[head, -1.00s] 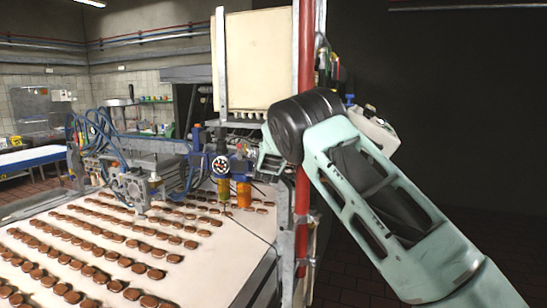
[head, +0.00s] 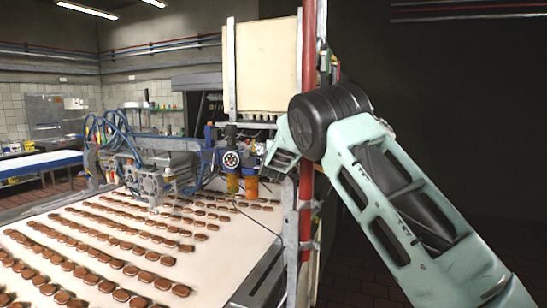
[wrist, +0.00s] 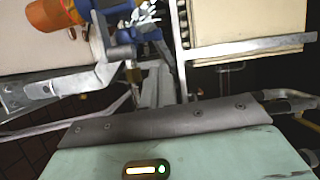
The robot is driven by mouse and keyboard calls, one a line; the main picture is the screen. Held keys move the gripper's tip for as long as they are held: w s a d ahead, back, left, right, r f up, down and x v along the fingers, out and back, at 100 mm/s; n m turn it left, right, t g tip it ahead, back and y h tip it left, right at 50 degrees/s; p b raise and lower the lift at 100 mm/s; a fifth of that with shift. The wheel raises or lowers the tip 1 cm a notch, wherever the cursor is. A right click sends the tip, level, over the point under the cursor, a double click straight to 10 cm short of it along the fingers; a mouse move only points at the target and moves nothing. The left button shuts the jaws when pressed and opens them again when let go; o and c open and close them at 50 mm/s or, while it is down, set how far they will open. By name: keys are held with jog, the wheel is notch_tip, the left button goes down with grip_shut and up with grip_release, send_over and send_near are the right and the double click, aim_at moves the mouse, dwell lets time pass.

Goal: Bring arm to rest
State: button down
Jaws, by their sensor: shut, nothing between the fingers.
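My arm rises from the lower right of the head view, with its black elbow joint (head: 322,118) in front of the red pole. A pale green part of my arm (head: 283,150) shows left of the joint, beside the machine. In the wrist view, the pale green body of my gripper (wrist: 157,82) fills the bottom, with a dark screwed plate and a lit indicator. My gripper is shut and empty. Its fingers are hard to tell from the grey metal behind them, and the head view hides them.
A conveyor (head: 235,250) with rows of brown round biscuits lies at left. Dispensing heads with orange cylinders (head: 251,187) hang over it. The red vertical pole (head: 307,200) and a cream panel (head: 266,70) stand close to my arm. The dark area at right looks clear.

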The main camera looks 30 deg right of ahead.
dwell(0.5)
jog(key=s+a+f+n+g+y+b, duration=0.1)
jog(key=s+a+f+n+g+y, duration=0.3)
jog(key=s+a, duration=0.55)
jog(key=s+a+f+n+g+y+b, duration=0.15)
jog(key=s+a+f+n+y, duration=0.45)
jog(key=a, duration=0.7)
jog(key=s+a+f+n+g+y+b, duration=0.25)
jog(key=s+a+n, duration=0.35)
jog(key=s+a, duration=0.4)
jog(key=s+a+f+n+g, duration=0.2)
jog(key=s+a+f+n, duration=0.15)
jog(key=s, duration=0.45)
jog(key=s+a+f+n+g, duration=0.2)
jog(key=s+n, duration=0.2)
jog(key=s, duration=0.4)
jog(key=s+d+f+n+g+h+b, duration=0.1)
jog(key=s+n, duration=0.3)
jog(key=s, duration=0.5)
jog(key=s+d+f+n+g+h, duration=0.2)
jog(key=s+d+f+n, duration=0.1)
jog(key=s, duration=0.6)
jog(key=shift+s+d+n+g+b, duration=0.15)
jog(key=shift+s+n+g+b, duration=0.15)
jog(key=shift+s+n+b, duration=0.1)
jog(key=shift+w, duration=0.15)
